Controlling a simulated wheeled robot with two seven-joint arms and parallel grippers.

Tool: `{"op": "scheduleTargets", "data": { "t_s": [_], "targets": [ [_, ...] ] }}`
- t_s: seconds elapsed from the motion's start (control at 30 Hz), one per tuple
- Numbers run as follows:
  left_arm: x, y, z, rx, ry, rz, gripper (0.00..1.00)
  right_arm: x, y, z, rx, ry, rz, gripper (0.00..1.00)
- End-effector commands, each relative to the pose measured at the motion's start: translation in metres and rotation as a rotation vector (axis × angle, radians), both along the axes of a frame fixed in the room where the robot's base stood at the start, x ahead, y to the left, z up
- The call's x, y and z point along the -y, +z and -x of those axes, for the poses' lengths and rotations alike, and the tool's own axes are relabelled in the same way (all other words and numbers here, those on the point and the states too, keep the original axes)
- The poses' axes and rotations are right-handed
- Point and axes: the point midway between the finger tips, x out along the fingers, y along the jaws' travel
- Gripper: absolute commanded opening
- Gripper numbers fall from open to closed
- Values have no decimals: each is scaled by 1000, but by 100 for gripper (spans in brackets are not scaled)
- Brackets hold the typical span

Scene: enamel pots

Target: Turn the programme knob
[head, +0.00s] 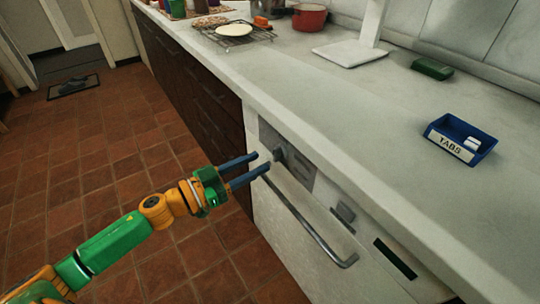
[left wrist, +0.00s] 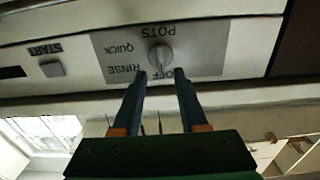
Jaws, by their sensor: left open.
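The programme knob (head: 280,155) is a round grey knob on the grey panel (head: 302,172) at the left of the white dishwasher front. My right gripper is not in view.
A START button (head: 345,211) and a dark slot (head: 395,258) are right of the panel. The long door handle (head: 310,222) runs below. On the worktop (head: 330,105) stand a blue TABS tray (head: 460,138), a green block (head: 432,69) and a red pot (head: 309,17).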

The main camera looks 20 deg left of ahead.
Motion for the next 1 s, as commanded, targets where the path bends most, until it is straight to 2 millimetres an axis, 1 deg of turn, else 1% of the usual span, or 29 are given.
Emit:
{"op": "scheduleTargets", "data": {
  "t_s": [0.03, 0.1, 0.23, 0.33, 0.57, 0.6, 0.67, 0.7, 0.73, 0.77, 1.0],
  "targets": [
    [5, 2, -8, 3, 2, 2, 42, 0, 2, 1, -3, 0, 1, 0],
    [12, 3, -16, 4, 1, 0, 42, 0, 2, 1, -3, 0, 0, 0],
    [20, 2, -28, 0, 3, 3, 42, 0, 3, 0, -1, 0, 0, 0],
    [24, 1, -32, 0, 3, 0, 42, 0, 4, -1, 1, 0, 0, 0],
    [24, 0, -32, -2, 4, 0, 42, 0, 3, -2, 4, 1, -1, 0],
    [24, 0, -32, -2, 4, 0, 37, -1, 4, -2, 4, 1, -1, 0],
    [24, 0, -32, -2, 4, 0, 21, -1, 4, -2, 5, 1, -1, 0],
    [24, 0, -32, -2, 4, 0, 10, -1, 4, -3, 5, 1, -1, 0],
    [24, 0, -32, -2, 4, 0, 2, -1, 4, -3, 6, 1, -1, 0],
    [24, 0, -32, -2, 4, 0, 0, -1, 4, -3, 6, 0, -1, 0],
    [24, 0, -32, 0, 4, -1, 0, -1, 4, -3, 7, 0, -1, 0]
  ]
}}
